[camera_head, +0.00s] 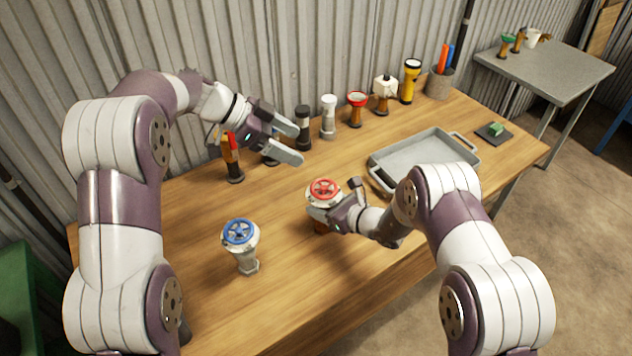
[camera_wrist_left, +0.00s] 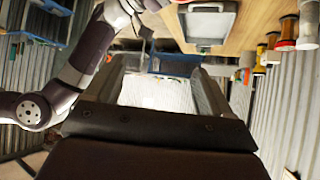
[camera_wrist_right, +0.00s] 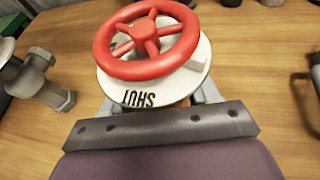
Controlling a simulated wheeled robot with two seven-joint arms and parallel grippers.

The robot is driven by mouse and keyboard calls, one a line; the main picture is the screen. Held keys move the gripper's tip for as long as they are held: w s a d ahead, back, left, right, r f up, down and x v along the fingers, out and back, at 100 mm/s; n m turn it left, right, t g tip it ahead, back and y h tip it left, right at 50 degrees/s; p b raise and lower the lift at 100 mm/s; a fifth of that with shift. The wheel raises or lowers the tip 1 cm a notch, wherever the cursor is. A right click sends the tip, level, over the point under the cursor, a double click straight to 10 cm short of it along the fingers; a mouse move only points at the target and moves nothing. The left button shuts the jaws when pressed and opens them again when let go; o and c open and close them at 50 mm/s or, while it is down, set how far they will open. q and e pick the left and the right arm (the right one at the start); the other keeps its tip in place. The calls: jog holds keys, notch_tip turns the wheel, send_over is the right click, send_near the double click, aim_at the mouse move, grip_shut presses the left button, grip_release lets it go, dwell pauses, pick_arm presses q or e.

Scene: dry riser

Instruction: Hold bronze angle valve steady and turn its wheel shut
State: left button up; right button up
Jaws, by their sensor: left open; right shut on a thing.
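The bronze angle valve (camera_head: 320,227) stands on the wooden bench, its body mostly hidden by my right gripper. Its red wheel (camera_head: 324,189) sits on top over a white disc; both show large in the right wrist view (camera_wrist_right: 146,40), where the disc reads SHUT on the side nearest my gripper. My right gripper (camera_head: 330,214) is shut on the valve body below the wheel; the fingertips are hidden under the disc. My left gripper (camera_head: 298,145) is open and empty, in the air behind the valve, apart from the wheel. The left wrist view does not clearly show the valve.
A grey valve with a blue wheel (camera_head: 239,232) stands front left. A grey tray (camera_head: 425,158) lies to the right, near my right arm. Several valves and torch-like items, such as a yellow one (camera_head: 411,80), line the back edge by the corrugated wall.

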aim_at(321, 187)
pick_arm(q)
notch_tip(321, 187, down, 6)
jog(key=s+a+f+n+t+y, duration=0.1)
jog(key=s+a+n+t+y, duration=0.1)
jog(key=n, duration=0.1)
jog(key=x, duration=0.7)
jog(key=w+x, duration=0.1)
jog(key=x, duration=0.3)
jog(key=shift+w+d, duration=0.2)
jog(key=c, duration=0.8)
